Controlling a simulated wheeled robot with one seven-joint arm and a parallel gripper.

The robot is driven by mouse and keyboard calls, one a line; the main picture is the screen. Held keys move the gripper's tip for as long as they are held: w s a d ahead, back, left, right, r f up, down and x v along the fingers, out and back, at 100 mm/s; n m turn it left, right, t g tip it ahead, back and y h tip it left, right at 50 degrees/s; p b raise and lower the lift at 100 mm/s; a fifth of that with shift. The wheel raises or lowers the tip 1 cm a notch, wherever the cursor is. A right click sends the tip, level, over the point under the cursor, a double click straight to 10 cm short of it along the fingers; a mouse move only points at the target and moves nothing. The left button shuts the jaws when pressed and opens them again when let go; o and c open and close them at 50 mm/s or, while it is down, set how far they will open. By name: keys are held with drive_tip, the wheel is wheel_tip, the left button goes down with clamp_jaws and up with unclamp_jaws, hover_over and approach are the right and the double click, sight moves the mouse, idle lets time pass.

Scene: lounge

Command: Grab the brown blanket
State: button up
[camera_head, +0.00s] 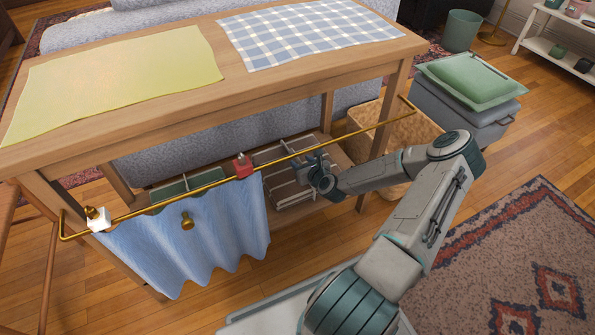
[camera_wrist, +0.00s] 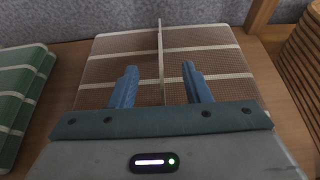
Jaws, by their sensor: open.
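The brown blanket (camera_wrist: 215,62), with pale stripes, lies flat on the lower shelf of the wooden table in the wrist view. A thin upright ridge runs along its middle. My gripper (camera_wrist: 160,84) is open above the blanket, one finger on each side of the ridge; I cannot tell whether they touch the cloth. The near part of the blanket is hidden by my gripper. In the head view, the brown blanket (camera_head: 285,154) shows behind the brass rail, partly covered by my gripper (camera_head: 308,168).
A green striped blanket (camera_wrist: 22,92) lies left of the brown one. A brown woven basket (camera_head: 408,133) stands to the right. A brass rail (camera_head: 330,140) crosses the table's front, with a blue curtain (camera_head: 200,240) hanging at left. The table top (camera_head: 150,100) is above.

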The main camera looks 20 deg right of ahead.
sight(298, 159)
drive_tip(key=b+x, duration=0.1)
drive_tip(key=x, duration=0.1)
drive_tip(key=b+x, duration=0.1)
drive_tip(key=x, duration=0.1)
drive_tip(key=shift+f+b, duration=0.3)
drive_tip(key=shift+b, duration=0.1)
drive_tip(key=shift+w+f, duration=0.1)
drive_tip(key=shift+w, duration=0.35)
clamp_jaws()
idle(0.7)
